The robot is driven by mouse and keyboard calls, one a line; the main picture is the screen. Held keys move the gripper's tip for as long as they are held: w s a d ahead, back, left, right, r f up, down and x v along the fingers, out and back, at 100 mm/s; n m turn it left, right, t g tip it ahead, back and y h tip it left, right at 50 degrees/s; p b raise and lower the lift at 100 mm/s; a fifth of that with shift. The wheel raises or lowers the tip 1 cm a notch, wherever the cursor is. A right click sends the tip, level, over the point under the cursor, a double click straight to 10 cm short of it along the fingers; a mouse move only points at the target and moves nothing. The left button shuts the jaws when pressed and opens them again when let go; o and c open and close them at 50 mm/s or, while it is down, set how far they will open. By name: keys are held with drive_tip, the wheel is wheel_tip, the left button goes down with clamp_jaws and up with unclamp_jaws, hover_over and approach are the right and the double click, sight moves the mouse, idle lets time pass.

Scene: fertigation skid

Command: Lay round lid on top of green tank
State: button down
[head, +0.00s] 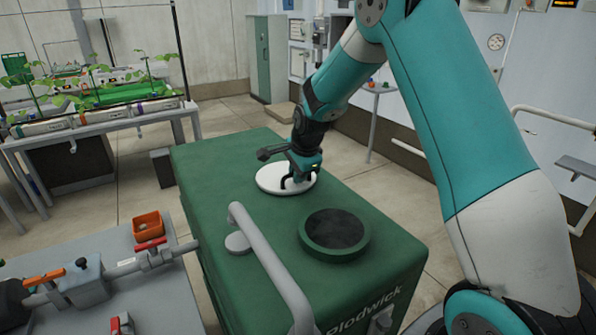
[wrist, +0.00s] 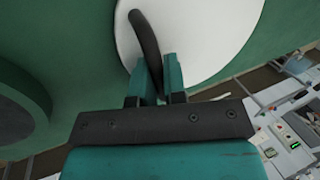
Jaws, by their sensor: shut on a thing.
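The green tank (head: 222,182) stands in the middle of the head view, with a dark round opening (head: 336,229) in a raised green rim on its top. The white round lid (head: 272,177) is at the back part of the tank top, away from the opening; whether it touches the top I cannot tell. My gripper (head: 298,180) is shut on the lid's dark curved handle, which shows between the fingers in the wrist view (wrist: 147,40). The lid (wrist: 200,35) fills the upper middle there, and the opening's rim (wrist: 30,75) shows at the left edge.
A grey pipe (head: 262,255) arches over the tank's near left side, close to the opening. A skid with valves and an orange bin (head: 148,226) stands at the left. A plant bench (head: 100,118) is behind it. The tank top between lid and opening is clear.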

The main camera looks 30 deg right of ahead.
drive_tip(key=c, duration=1.2)
unclamp_jaws()
drive_tip(key=b+v, duration=0.3)
drive_tip(key=v, duration=0.9)
drive_tip(key=s+a+r+n+g+y, duration=0.1)
drive_tip(key=s+a+r+n+y, duration=0.1)
drive_tip(key=s+a+n, duration=1)
drive_tip(key=s+a+n+g, duration=0.1)
drive_tip(key=s+a+n, duration=0.2)
drive_tip(key=s, duration=0.3)
drive_tip(key=s+a+f+n+g+y, duration=0.1)
drive_tip(key=s+a+n, duration=0.2)
drive_tip(key=s+n, duration=0.2)
drive_tip(key=s+a+n+y, duration=0.1)
drive_tip(key=s+a+n, duration=0.2)
drive_tip(key=s+n, duration=0.2)
drive_tip(key=shift+s+f+g, duration=0.2)
drive_tip(key=shift+s, duration=0.5)
drive_tip(key=shift+s+f+g, duration=0.15)
drive_tip(key=shift+s+g, duration=0.05)
drive_tip(key=shift+s, duration=0.5)
